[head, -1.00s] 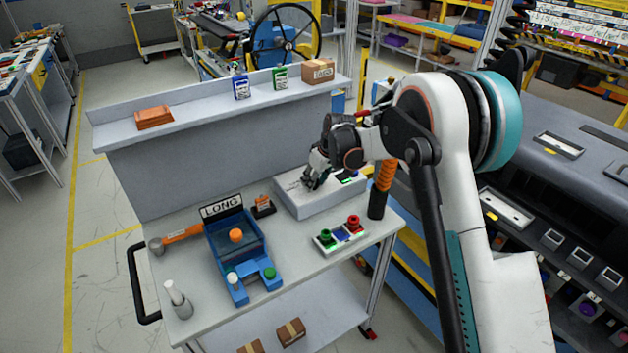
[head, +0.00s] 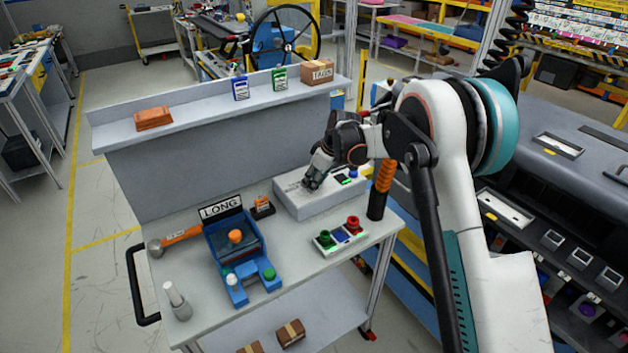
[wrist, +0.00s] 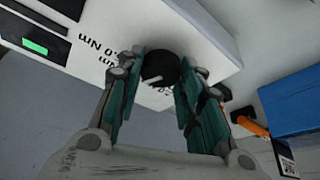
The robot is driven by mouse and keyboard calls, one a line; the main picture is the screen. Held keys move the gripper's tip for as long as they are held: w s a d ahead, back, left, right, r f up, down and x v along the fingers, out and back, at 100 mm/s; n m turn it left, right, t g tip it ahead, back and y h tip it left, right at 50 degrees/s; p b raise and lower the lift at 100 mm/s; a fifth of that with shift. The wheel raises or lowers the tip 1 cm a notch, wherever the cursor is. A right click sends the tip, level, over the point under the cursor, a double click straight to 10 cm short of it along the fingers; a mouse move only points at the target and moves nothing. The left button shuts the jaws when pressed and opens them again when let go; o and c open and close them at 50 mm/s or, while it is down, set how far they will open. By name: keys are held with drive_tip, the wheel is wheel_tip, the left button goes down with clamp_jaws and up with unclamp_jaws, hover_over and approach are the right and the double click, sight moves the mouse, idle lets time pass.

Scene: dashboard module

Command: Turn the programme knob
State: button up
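The programme knob (wrist: 160,66) is a round black knob with a white pointer mark, on the light grey top of a box-shaped module (head: 325,207). Printed "NM" markings lie beside it in the wrist view. My gripper (wrist: 163,62) has its two green-padded fingers on either side of the knob, with their tips close to its edges. I cannot tell whether the pads press on it. In the head view my gripper (head: 312,184) points down at the module's top and hides the knob.
A blue button (head: 353,173) and a green-lit display are on the module. Close by are a red-and-green button box (head: 340,238), an orange-handled tool in a black holder (head: 378,200), a small orange item (head: 262,206) and a blue "LONG" fixture (head: 237,258). The shelf panel stands behind.

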drive_tip(key=o, duration=0.3)
drive_tip(key=v, duration=1.2)
